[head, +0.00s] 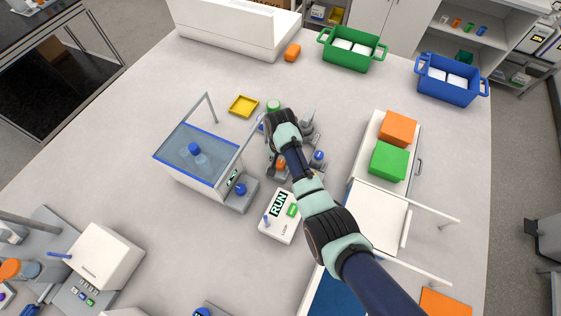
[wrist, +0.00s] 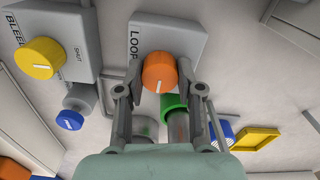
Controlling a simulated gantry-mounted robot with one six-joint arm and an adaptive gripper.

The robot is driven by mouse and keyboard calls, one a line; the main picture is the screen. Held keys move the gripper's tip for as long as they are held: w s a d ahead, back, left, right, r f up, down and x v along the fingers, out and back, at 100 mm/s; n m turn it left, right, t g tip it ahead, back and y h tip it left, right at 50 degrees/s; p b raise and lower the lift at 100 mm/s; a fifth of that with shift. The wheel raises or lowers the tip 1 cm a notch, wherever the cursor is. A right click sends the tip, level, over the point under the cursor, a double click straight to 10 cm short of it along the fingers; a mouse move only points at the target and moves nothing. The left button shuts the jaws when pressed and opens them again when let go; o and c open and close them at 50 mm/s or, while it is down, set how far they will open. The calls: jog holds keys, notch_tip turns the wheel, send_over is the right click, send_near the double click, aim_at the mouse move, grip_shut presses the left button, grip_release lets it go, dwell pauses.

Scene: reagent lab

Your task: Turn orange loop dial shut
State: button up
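The orange loop dial (wrist: 158,72) sits on a grey box marked LOOP (wrist: 168,38) in the wrist view. Its white pointer line points toward the bottom of that view. My gripper (wrist: 160,80) is open, with one finger on each side of the dial. The fingertips are close to its rim; I cannot tell whether they touch it. Any SHUT mark on the loop box is not visible. In the head view my gripper is mostly hidden by my wrist, above the cluster of small devices, and a small orange part (head: 281,163) shows beneath my arm.
A yellow dial (wrist: 40,58) with a SHUT mark and a blue knob (wrist: 70,119) are to the left. A green ring (wrist: 174,103) is close below the dial. In the head view, a water bath (head: 180,170) stands left and a RUN box (head: 282,222) in front.

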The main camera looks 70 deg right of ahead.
jog(key=c, duration=0.5)
jog(key=shift+n, duration=0.3)
jog(key=n+p, duration=0.2)
jog(key=shift+r+n, duration=0.15)
jog(key=shift+n, duration=0.15)
jog(key=n+p, duration=0.1)
jog(key=n, duration=0.3)
jog(key=shift+n, duration=0.3)
jog(key=n+p, duration=0.1)
jog(key=n, duration=0.4)
jog(key=shift+n+p, duration=0.55)
jog(key=shift+n, duration=1.95)
